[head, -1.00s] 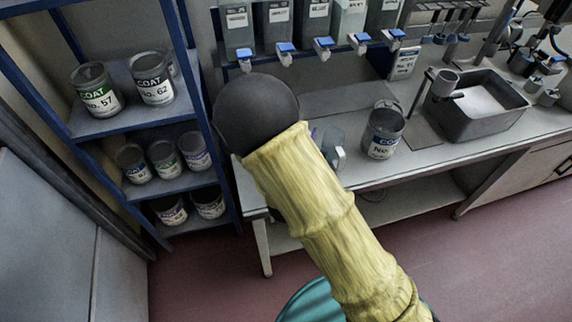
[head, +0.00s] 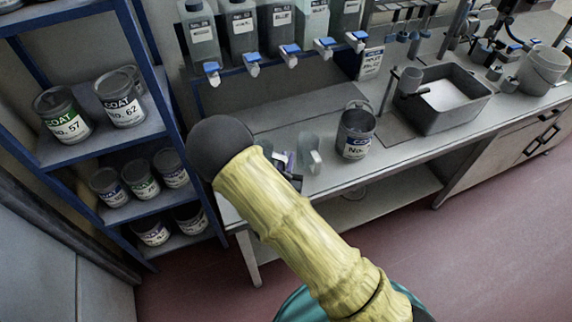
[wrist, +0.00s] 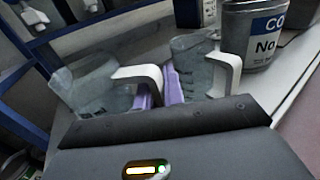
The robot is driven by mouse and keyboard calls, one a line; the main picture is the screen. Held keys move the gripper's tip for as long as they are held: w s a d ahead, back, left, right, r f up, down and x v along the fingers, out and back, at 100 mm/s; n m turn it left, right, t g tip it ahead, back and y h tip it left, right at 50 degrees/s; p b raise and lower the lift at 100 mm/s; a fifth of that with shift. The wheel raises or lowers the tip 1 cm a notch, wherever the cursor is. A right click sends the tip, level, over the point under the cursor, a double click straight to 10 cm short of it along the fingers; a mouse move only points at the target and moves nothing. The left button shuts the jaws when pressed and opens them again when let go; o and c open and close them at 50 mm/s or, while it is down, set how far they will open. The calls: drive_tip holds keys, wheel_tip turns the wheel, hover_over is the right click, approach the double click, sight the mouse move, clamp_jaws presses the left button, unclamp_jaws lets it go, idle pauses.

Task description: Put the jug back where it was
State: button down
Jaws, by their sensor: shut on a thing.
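Two clear jugs with white handles show in the wrist view. The left jug (wrist: 95,92) is close to my gripper (wrist: 158,92), whose purple fingers appear shut on its handle (wrist: 140,73). The right jug (wrist: 192,62) stands just beyond the fingers. In the head view the right jug (head: 307,150) stands on the grey counter (head: 370,172), left of a metal can.
The labelled can (head: 355,132) stands close right of the jugs. A sink (head: 442,98) and white bucket (head: 543,68) are farther right. Blue-tapped dispensers (head: 285,25) hang above the counter. A blue rack (head: 150,125) with several paint cans stands at left.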

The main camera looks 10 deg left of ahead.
drive_tip(key=shift+w+f, duration=0.1)
drive_tip(key=shift+f, duration=1.2)
drive_tip(key=shift+f, duration=0.15)
drive_tip(key=c, duration=1.5)
unclamp_jaws()
drive_tip(key=s+b, duration=0.3)
drive_tip(key=s, duration=0.9)
drive_tip(key=shift+a+r, duration=0.15)
drive_tip(key=shift+r, duration=0.05)
